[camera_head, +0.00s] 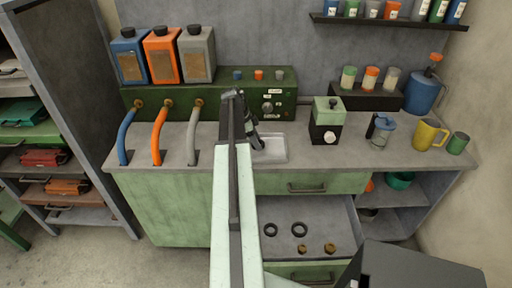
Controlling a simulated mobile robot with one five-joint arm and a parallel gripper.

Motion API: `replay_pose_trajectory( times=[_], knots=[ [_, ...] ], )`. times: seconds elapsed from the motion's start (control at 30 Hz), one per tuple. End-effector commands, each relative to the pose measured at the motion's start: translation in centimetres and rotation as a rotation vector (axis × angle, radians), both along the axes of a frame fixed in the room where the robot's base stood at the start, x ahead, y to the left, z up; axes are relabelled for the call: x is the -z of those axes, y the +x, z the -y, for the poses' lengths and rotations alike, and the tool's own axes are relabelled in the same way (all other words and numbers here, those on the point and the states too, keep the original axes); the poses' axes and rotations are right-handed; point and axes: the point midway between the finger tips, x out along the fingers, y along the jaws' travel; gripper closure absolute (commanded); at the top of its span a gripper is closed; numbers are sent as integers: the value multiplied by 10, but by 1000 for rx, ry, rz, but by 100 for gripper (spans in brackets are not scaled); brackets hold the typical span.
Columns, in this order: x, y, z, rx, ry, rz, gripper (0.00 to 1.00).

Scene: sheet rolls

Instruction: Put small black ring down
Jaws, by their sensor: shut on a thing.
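My gripper (258,146) is at the far end of my arm, pointing down over the left part of a shallow pale tray (277,155) on the worktop. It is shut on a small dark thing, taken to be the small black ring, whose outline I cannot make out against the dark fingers. I cannot tell whether it touches the tray. Two other black rings lie in the open drawer below, a smaller one (270,230) on the left and a larger one (299,230) on the right.
Two brass pieces (330,248) lie in the drawer (284,212). A green-and-black device (327,123) stands right of the tray, then a blue-lidded jar (381,130) and yellow mug (428,135). A green control box (283,92) and curved pipes (158,138) are behind and left.

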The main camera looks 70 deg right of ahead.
Motion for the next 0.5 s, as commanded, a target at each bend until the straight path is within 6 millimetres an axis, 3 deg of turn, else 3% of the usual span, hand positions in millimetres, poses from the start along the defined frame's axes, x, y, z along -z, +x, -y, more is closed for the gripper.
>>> replay_pose_trajectory(
  times=[0.03,0.07,0.43,0.47,0.5],
  knots=[
    [19,0,0,0,0,0,87],
    [22,0,0,0,0,0,87],
    [22,0,-1,-1,0,0,87],
    [22,0,-1,-1,0,0,46],
    [21,0,-1,-1,0,0,35]
  ],
)
